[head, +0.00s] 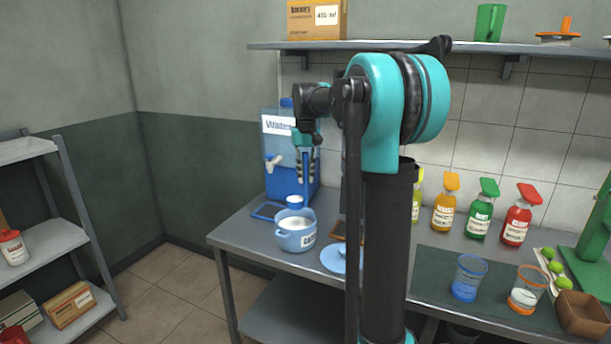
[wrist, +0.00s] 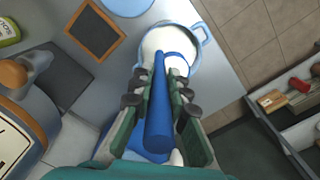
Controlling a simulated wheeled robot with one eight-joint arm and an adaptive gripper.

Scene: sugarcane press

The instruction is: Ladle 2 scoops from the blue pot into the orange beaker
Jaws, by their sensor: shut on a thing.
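The blue pot (head: 296,241) stands on the table below my gripper and holds white contents; it also shows at the top of the wrist view (wrist: 204,34). My gripper (head: 305,180) is shut on the blue handle of the ladle (wrist: 160,105). The ladle's bowl (head: 294,203) is above the pot's opening in the head view, apart from the rim. Its inside looks pale, but I cannot tell how full it is. The orange beaker (head: 528,287) stands at the table's right, clear with an orange rim and something white low inside.
A blue beaker (head: 467,279) stands left of the orange one. A blue lid (head: 340,259) lies right of the pot. The water dispenser (head: 283,155) is close behind the gripper. Colored bottles (head: 480,212) line the wall. A green press (head: 595,240) stands far right.

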